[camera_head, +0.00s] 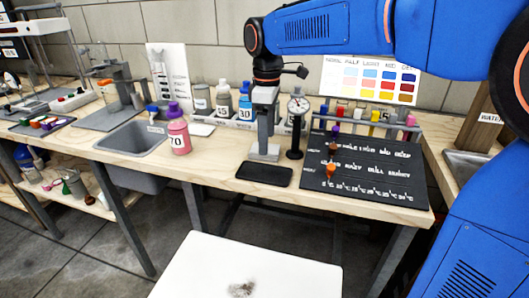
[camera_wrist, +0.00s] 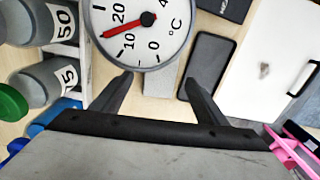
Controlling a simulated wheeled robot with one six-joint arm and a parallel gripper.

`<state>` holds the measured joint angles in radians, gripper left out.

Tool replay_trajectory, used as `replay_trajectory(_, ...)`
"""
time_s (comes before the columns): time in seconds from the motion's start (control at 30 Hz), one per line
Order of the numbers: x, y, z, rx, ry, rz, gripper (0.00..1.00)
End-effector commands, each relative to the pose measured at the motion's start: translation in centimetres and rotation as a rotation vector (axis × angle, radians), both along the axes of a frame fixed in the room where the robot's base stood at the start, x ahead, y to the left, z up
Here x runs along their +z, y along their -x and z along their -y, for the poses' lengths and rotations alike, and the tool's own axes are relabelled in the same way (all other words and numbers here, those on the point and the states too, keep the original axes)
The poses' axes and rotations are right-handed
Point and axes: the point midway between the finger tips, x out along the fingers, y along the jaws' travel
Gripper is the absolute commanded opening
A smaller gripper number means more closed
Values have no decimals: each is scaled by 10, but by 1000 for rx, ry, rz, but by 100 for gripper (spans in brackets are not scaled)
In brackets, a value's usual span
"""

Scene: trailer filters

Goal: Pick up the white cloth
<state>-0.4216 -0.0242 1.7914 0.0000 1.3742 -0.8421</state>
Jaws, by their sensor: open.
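A small flat white piece (camera_head: 200,129) lies on the wooden bench behind the pink bottle; it may be the white cloth, but I cannot tell its material. My gripper (camera_head: 263,132) points down over the bench, to the right of that piece. In the wrist view my gripper (camera_wrist: 159,79) is open, its two dark fingers apart. A light grey flat block (camera_wrist: 158,84) shows between the fingertips, below them; it also shows in the head view (camera_head: 263,153). I cannot tell whether the fingers touch it.
A dial thermometer (camera_head: 298,104) stands close beside my gripper. A black flat slab (camera_head: 264,175) lies in front. The pink bottle (camera_head: 178,137) stands by the sink (camera_head: 133,138). A black board (camera_head: 365,175) and tube rack lie right. A stained white surface (camera_head: 250,268) is nearer.

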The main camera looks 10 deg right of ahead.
Motion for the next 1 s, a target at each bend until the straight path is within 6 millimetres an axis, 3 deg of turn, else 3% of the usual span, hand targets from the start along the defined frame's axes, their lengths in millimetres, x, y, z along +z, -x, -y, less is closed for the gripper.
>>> replay_trajectory(0.2,-25,1,0,0,1,-1,67)
replay_trajectory(0.5,-30,1,0,0,0,0,67)
replay_trajectory(0.7,-30,1,0,0,0,0,23)
replay_trajectory(1.0,-28,1,0,0,0,0,23)
